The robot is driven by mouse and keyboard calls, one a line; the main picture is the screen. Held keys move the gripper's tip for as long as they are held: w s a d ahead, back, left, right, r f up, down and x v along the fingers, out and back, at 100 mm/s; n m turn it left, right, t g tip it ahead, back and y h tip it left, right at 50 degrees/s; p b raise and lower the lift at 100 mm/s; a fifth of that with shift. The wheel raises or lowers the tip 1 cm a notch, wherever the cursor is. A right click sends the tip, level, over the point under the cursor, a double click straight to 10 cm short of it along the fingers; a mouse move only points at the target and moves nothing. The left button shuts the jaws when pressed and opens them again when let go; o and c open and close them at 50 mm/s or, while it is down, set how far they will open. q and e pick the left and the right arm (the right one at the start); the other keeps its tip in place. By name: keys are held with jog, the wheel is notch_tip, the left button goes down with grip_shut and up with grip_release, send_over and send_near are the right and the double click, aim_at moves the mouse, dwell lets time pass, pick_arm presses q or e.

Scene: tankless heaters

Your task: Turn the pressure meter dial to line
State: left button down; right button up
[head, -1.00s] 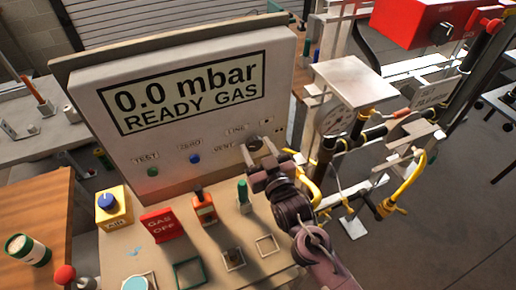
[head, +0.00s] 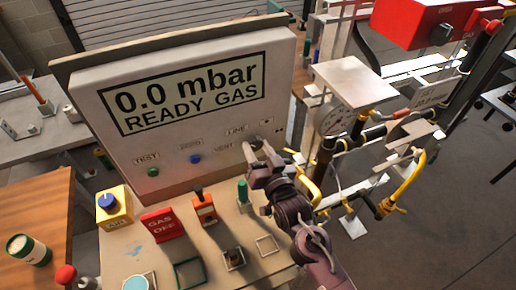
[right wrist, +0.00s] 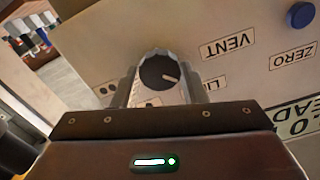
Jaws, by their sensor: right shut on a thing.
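The dark round dial (head: 254,141) is on the upright panel (head: 110,140), at the right of the LINE and VENT labels. In the right wrist view the dial (right wrist: 158,70) sits between the two fingers of my right gripper (right wrist: 157,88), which is shut on it. Its white mark points right and slightly down, toward the partly hidden LINE label (right wrist: 211,86); the VENT label (right wrist: 228,46) is above that. In the head view my right gripper (head: 262,158) reaches the dial from the lower right. The panel screen (head: 185,95) reads "0.0 mbar READY GAS". My left gripper is not in view.
Below the panel stand a green stick (head: 242,192), an orange switch block (head: 204,208), a red GAS OFF block (head: 158,226) and a yellow box with a blue knob (head: 113,208). A gauge (head: 333,121) and yellow pipes (head: 405,185) stand close on the right.

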jog(key=shift+m, duration=2.3)
jog(key=o, duration=1)
